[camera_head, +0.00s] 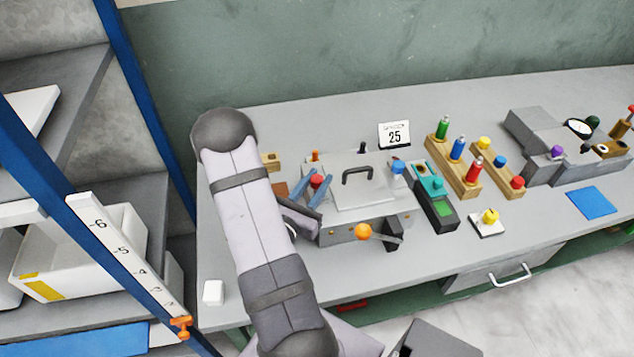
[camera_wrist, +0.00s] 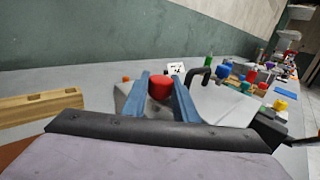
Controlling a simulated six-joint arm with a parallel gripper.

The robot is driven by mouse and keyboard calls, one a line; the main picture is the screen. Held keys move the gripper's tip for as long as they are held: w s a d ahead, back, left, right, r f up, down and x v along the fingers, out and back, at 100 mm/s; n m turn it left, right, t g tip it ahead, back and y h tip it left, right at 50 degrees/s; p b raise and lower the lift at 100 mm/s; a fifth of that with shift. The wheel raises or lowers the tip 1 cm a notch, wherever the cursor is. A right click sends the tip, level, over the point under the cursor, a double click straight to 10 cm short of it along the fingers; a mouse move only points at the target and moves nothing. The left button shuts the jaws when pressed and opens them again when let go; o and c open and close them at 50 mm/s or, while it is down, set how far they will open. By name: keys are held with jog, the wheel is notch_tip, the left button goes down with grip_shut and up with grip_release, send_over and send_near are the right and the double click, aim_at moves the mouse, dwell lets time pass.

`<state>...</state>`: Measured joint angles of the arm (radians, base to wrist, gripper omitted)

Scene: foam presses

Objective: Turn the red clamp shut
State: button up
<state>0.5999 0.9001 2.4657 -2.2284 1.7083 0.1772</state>
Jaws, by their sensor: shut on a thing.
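The red clamp knob (camera_head: 316,181) sits at the left edge of a grey press (camera_head: 330,233) with a flat lid and a black handle. The blue fingers of my gripper (camera_head: 318,187) are on either side of the red knob. In the wrist view the red clamp knob (camera_wrist: 160,87) shows between the two blue fingertips of my gripper (camera_wrist: 160,88), which is shut on it. What lies below the knob is hidden by the fingers and the wrist.
A blue knob (camera_head: 397,167) stands at the lid's right side and an orange ball (camera_head: 363,231) at the press front. A teal-topped device (camera_head: 433,192) and wooden racks (camera_head: 463,181) with coloured bottles stand to the right.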

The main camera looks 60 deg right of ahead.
aim_at(317, 178)
jog(key=n+t, duration=0.1)
jog(key=t, duration=0.1)
jog(key=shift+s+n+t, duration=0.15)
jog(key=shift+n+t, duration=0.15)
jog(key=shift+r+n+t+y+p, duration=0.1)
jog(key=shift+n+t+y+p, duration=0.25)
jog(key=shift+t+p, duration=0.2)
jog(key=shift+n+t, duration=0.35)
jog(key=shift+t, duration=0.1)
jog(key=o, duration=1.1)
jog(key=shift+c, duration=0.2)
jog(key=shift+p, duration=0.3)
notch_tip(317, 178, up, 10)
jog(key=p, duration=0.9)
